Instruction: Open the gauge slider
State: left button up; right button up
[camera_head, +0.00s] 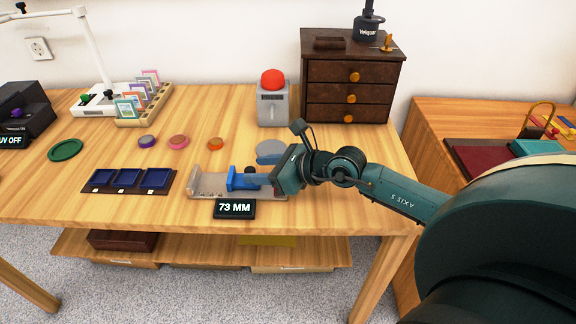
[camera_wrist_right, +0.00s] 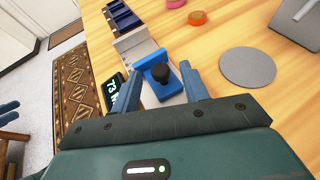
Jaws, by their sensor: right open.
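The gauge has a pale grey track (camera_head: 208,184) near the front of the table, with a blue slider (camera_head: 237,178) on it. A black knob (camera_wrist_right: 160,73) stands on the slider. The gauge display (camera_head: 234,209) reads 73 MM. My right gripper (camera_wrist_right: 161,70) is open, with its blue fingers on either side of the knob in the right wrist view. I cannot tell whether they touch it. In the head view my right gripper (camera_head: 252,180) covers the right part of the gauge. Blue prongs, perhaps my left gripper (camera_wrist_right: 8,117), show at the right wrist view's left edge.
A dark tray with blue compartments (camera_head: 128,180) lies left of the gauge. Several coloured discs (camera_head: 178,142) lie behind it. A grey box with a red button (camera_head: 272,80) and a brown drawer chest (camera_head: 348,80) stand at the back. A grey round plate (camera_wrist_right: 247,67) lies beside the gauge.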

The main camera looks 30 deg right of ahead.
jog(key=v, duration=0.9)
jog(key=shift+s+f, duration=0.1)
pick_arm(q)
jog(key=shift+d+f+g+p, duration=0.1)
jog(key=shift+d+g+p, duration=0.2)
jog(key=shift+p, duration=0.1)
pick_arm(e)
jog(key=shift+v, duration=1.25)
pick_arm(q)
jog(key=shift+w, duration=0.1)
